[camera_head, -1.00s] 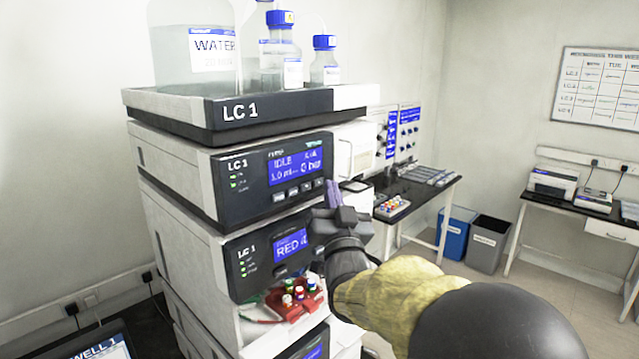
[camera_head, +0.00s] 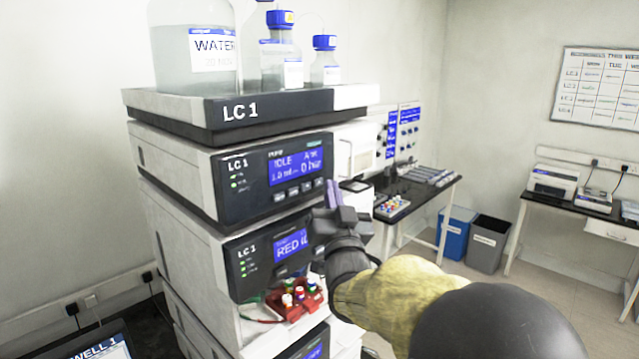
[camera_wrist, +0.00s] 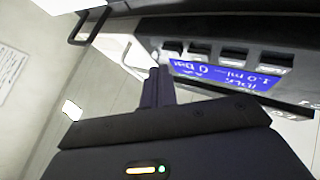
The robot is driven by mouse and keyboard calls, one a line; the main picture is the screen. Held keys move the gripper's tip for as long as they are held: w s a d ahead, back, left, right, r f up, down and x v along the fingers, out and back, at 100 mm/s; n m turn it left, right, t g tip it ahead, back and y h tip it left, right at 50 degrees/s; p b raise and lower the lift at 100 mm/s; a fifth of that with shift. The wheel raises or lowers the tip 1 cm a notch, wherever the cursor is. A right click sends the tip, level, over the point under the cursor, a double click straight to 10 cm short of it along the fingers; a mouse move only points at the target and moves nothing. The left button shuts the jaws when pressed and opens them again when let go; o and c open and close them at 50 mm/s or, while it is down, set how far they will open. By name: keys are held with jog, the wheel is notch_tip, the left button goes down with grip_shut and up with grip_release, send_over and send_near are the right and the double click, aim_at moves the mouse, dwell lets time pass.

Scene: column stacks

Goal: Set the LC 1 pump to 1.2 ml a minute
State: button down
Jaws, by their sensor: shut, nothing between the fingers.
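The LC 1 pump (camera_head: 240,205) is the upper module of the stack, below the bottle tray. Its blue screen (camera_head: 296,166) reads IDLE, 1.0 ml and 0 bar. A row of small buttons (camera_head: 293,192) lies under the screen. In the wrist view the screen (camera_wrist: 222,76) appears upside down, with several buttons (camera_wrist: 235,54) along its edge. My gripper (camera_head: 333,190) is shut and empty, just right of the button row. Its fingertips (camera_wrist: 157,75) show in the wrist view beside the end of the row; I cannot tell whether they touch the panel.
The module below has a screen (camera_head: 291,243) starting with RED, partly hidden by my gripper. A red vial rack (camera_head: 293,307) sits lower. Bottles stand on the LC 1 tray (camera_head: 215,110). A side bench (camera_head: 430,192) and bins (camera_head: 488,243) are at right.

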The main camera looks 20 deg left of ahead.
jog(key=shift+a, duration=0.1)
dwell(0.5)
jog(key=shift+w+a+b, duration=0.2)
jog(key=shift+a+b, duration=0.15)
jog(key=shift+b, duration=0.05)
jog(key=shift+w+a, duration=0.15)
jog(key=shift+a, duration=0.2)
dwell(0.8)
jog(key=shift+b, duration=0.4)
jog(key=shift+d+f, duration=0.1)
jog(key=shift+d, duration=0.1)
jog(key=shift+s+d+b, duration=0.35)
jog(key=shift+d+b, duration=0.2)
jog(key=shift+b, duration=0.2)
